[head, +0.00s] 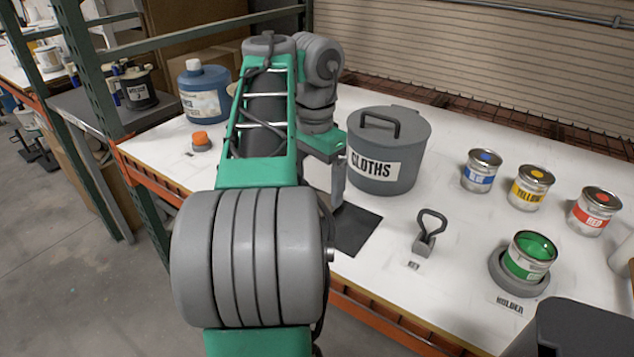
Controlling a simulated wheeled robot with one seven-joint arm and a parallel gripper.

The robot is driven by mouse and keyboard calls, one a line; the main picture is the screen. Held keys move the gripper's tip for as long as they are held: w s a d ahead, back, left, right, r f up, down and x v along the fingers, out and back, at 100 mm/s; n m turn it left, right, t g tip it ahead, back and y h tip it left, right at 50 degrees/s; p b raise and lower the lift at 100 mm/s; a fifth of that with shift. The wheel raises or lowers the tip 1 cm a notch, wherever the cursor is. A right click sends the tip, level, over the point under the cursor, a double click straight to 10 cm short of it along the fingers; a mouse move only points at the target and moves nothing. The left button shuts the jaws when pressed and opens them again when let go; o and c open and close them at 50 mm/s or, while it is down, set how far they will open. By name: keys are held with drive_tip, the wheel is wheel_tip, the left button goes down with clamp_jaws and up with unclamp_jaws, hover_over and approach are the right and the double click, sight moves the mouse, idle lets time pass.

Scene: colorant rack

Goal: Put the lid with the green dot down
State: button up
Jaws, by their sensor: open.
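I cannot make out the lid with the green dot in the head view. My arm hides part of the dark square mat (362,228) on the table. The green can (527,257) stands upright and open in the round grey holder (522,287), with green paint showing inside.
The grey lidded CLOTHS pot (402,170) stands close to my gripper. A black-handled tool (429,233) sits right of the mat. Closed blue (481,171), yellow (529,188) and red (594,211) cans stand at the right. A blue jug (205,93) and an orange-topped item (201,141) are at the left.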

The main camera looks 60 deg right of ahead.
wheel_tip(320, 180, up, 8)
drive_tip(key=p, duration=0.5)
drive_tip(key=w+a+f+n+h, duration=0.1)
drive_tip(key=w+a+f+n, duration=0.35)
drive_tip(key=w+a, duration=0.2)
drive_tip(key=w+a+f+n+h, duration=0.1)
drive_tip(key=w+a+f+n, duration=0.2)
drive_tip(key=w+a+n, duration=0.35)
drive_tip(key=a+f+n+t+y, duration=0.1)
drive_tip(key=a+f+n, duration=0.2)
drive_tip(key=a, duration=0.5)
drive_tip(key=w+a+f+n, duration=0.1)
drive_tip(key=a+f+n, duration=0.3)
drive_tip(key=a, duration=0.4)
drive_tip(key=a+f+n+t+y, duration=0.1)
drive_tip(key=a+f+n, duration=0.3)
drive_tip(key=a, duration=0.4)
drive_tip(key=shift+w+a+t+y, duration=0.2)
drive_tip(key=shift+a+t+y, duration=0.1)
